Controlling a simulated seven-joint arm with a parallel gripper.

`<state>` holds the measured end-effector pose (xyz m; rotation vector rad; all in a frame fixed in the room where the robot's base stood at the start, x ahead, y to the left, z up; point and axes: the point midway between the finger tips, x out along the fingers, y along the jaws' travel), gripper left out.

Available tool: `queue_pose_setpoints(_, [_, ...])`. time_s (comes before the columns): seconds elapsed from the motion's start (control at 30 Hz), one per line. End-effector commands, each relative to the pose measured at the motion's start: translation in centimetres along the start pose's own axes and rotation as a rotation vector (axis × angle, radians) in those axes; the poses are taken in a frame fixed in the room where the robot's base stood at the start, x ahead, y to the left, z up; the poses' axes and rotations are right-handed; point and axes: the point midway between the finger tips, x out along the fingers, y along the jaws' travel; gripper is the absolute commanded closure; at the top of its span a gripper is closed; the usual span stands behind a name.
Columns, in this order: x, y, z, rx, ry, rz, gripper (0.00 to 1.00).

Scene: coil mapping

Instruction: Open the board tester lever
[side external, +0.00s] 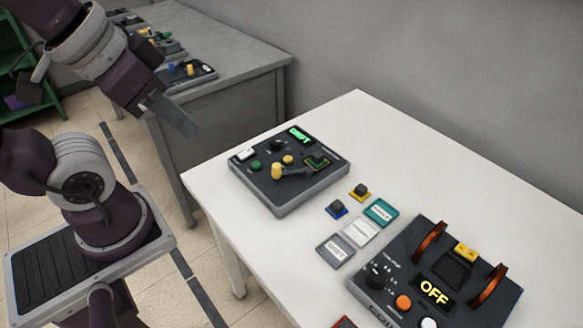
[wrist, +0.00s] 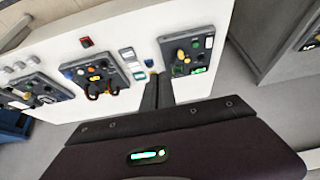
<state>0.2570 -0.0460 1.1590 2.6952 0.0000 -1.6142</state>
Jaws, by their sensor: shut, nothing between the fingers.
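The dark tester box (side external: 285,193) sits at the left end of the white table. It has a lit green display (side external: 301,135), green and yellow buttons, and a small dark block in a green-edged socket (side external: 318,160). A grey lever (side external: 294,172) with a yellow knob (side external: 277,171) lies low across its top. The box also shows in the wrist view (wrist: 187,51). My gripper (side external: 190,128) is shut and empty, in the air to the upper left of the box and apart from it. Its fingers also show in the wrist view (wrist: 158,92).
Small blue (side external: 337,208) and yellow (side external: 360,191) based blocks and several labelled tiles (side external: 361,231) lie right of the tester. A coil box (side external: 400,268) reading OFF stands at the front right. A grey desk (side external: 210,50) with more devices stands behind.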

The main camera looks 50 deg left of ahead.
Motion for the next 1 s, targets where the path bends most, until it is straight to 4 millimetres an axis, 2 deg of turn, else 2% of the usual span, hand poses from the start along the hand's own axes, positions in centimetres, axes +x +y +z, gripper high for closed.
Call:
queue_pose_setpoints(0.03, [0.1,0.0,-0.1,-0.001,-0.003,0.000,0.88])
queue_pose_setpoints(0.17, [1.7,-0.5,-2.7,-0.031,-0.069,-0.010,0.63])
queue_pose_setpoints(0.2, [2.9,-0.8,-4.1,-0.049,-0.106,-0.015,0.58])
queue_pose_setpoints(0.27, [5.5,-1.5,-6.4,-0.080,-0.168,-0.024,0.58])
queue_pose_setpoints(0.33, [9.3,-2.6,-8.6,-0.117,-0.237,-0.034,0.58])
queue_pose_setpoints(0.43, [15.5,-4.3,-10.3,-0.169,-0.332,-0.046,0.58])
queue_pose_setpoints(0.5, [19.7,-5.5,-10.6,-0.200,-0.389,-0.053,0.58])
queue_pose_setpoints(0.6, [24.4,-6.8,-10.0,-0.234,-0.447,-0.060,0.58])
queue_pose_setpoints(0.63, [25.4,-7.0,-9.8,-0.240,-0.461,-0.061,0.58])
queue_pose_setpoints(0.7, [27.1,-7.4,-9.3,-0.252,-0.480,-0.064,0.58])
queue_pose_setpoints(0.87, [29.2,-7.6,-8.3,-0.258,-0.493,-0.065,0.58])
queue_pose_setpoints(1.0, [31.7,-7.6,-6.9,-0.257,-0.493,-0.064,0.58])
